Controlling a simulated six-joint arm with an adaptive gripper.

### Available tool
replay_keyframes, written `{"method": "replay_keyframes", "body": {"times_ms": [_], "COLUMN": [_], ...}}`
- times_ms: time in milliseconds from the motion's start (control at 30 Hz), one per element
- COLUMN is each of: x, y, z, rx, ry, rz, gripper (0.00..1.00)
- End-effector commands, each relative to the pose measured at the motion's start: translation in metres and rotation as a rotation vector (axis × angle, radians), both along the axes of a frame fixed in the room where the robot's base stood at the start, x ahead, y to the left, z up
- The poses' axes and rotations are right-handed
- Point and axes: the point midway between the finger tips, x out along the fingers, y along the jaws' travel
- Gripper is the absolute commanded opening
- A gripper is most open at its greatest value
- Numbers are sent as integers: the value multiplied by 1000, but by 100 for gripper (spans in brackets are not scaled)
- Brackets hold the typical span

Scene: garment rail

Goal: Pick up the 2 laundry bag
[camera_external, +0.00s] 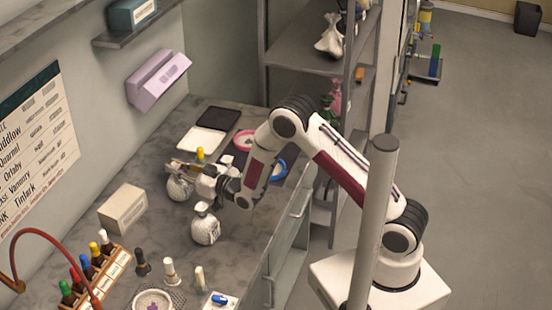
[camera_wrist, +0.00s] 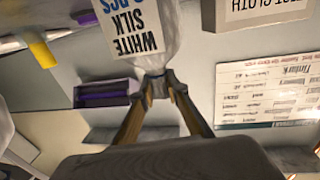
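A white, tied laundry bag (camera_external: 180,188) is at my gripper, on or just above the grey bench; I cannot tell if it touches. In the wrist view this bag (camera_wrist: 158,45) appears upside down, its label reading "WHITE SILK" with a piece count. My gripper (camera_external: 174,163) is at the bag's narrow neck. In the wrist view the fingertips (camera_wrist: 160,88) close in on both sides of the neck, seemingly gripping it. A second white bag (camera_external: 205,228), with a label on its side, stands upright on the bench nearer the camera, apart from my gripper.
A cream box (camera_external: 123,208) stands left of the bags. A bottle rack (camera_external: 98,272) and loose bottles occupy the near bench. A yellow-capped bottle (camera_external: 200,154) is close behind my gripper. A white tray (camera_external: 202,140) lies behind. A pole (camera_external: 372,220) stands before my arm.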

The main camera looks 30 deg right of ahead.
Motion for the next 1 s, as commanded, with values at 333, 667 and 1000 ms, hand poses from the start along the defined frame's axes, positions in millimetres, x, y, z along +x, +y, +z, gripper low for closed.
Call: {"method": "replay_keyframes", "body": {"times_ms": [333, 667, 1000], "x": [0, 0, 0], "y": [0, 0, 0], "z": [2, 19, 58], "rx": [1, 2, 3], "ry": [-2, -3, -4], "rz": [0, 0, 0], "gripper": [0, 0, 0]}}
